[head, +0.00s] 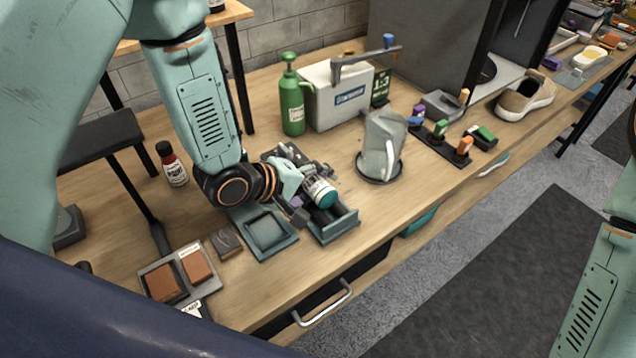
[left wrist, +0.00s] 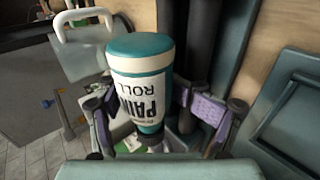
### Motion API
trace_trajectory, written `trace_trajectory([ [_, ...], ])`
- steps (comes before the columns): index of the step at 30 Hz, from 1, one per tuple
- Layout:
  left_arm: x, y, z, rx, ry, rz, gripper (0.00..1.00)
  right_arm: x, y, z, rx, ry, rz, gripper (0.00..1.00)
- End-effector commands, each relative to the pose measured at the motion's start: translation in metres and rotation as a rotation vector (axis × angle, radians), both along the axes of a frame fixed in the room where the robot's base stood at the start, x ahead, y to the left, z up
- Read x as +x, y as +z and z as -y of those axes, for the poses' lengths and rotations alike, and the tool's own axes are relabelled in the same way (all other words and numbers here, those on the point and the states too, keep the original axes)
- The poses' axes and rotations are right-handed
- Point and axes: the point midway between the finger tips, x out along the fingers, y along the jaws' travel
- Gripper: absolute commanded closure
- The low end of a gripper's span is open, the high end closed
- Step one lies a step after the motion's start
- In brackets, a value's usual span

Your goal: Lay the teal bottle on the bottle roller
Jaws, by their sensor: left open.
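The teal bottle (head: 321,192) has a white label and teal ends. It lies tilted over the left part of the bottle roller (head: 347,224), a teal-framed stand with dark rods. My left gripper (head: 304,187) is open around the bottle. In the left wrist view, the bottle (left wrist: 142,60) stands between the spread purple-padded fingers (left wrist: 150,112), beside the roller's dark rods (left wrist: 202,40). Whether the bottle rests fully on the rods cannot be told. My right gripper is out of view; only its arm shows at the right edge.
A teal tray (head: 268,232) sits just left of the roller. A grey pitcher (head: 381,142) stands on a round base to the right. A green spray bottle (head: 291,100) and a white box (head: 338,98) stand behind.

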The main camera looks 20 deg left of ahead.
Motion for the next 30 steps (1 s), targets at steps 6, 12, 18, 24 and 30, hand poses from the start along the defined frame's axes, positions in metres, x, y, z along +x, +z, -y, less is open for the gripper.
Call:
trace_trajectory([
  [6, 0.002, 0.002, 0.000, -0.001, 0.002, 0.006, 0.32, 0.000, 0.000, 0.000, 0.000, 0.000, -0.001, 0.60],
  [12, 0.003, 0.003, 0.000, -0.001, 0.003, 0.009, 0.32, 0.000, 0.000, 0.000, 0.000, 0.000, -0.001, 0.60],
  [18, 0.001, 0.006, -0.003, -0.003, 0.005, 0.009, 0.32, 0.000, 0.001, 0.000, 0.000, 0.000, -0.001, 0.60],
  [24, -0.014, 0.023, -0.015, -0.006, 0.008, 0.010, 0.32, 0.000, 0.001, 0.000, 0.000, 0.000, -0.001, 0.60],
  [30, -0.030, 0.040, -0.028, -0.006, 0.009, 0.011, 0.32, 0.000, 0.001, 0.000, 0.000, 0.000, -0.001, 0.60],
])
